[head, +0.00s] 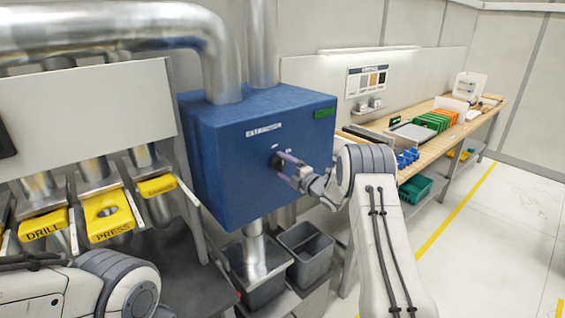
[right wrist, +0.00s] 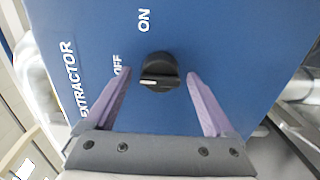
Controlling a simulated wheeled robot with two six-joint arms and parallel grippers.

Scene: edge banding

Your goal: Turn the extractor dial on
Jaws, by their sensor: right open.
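The extractor is a blue box (head: 225,150) on the wall side in the head view. Its black dial (right wrist: 160,72) sits on the front face, between the fingers of my right gripper (right wrist: 159,74). A white mark on the dial's ridge is on the left, the side of the "OFF" label (right wrist: 120,66). The "ON" label (right wrist: 144,20) is higher in that view. My right gripper, also in the head view (head: 281,167), is open, with a gap on each side of the dial. My left arm shows at the lower left; its gripper is out of view.
Yellow gates (head: 110,214) labelled "DRILL" and "PRESS" hang on ducts at the left. Grey bins (head: 306,250) stand below the box. A wooden bench (head: 440,145) with green and orange parts runs along the right wall. The floor at the right is clear.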

